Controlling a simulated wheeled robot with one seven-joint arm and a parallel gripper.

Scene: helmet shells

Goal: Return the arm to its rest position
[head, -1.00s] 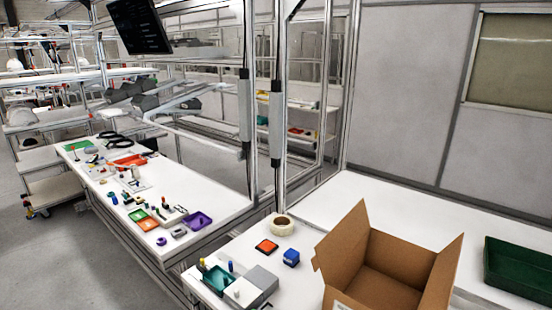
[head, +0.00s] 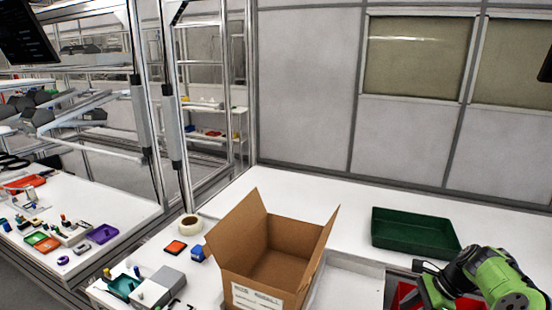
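My arm (head: 497,280), green and black, shows at the lower right corner in the head view. It is bent, and its lower parts are cut off by the bottom edge of the picture. It is over a red container (head: 402,296) at the front of the white table, to the right of the open cardboard box. No gripper fingers can be made out, so what the gripper holds, if anything, is hidden.
The open cardboard box (head: 240,262) stands left of my arm. A dark green tray (head: 414,247) lies behind the arm. A tape roll (head: 190,226), an orange-topped piece (head: 175,247) and a blue block (head: 197,253) lie left of the box.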

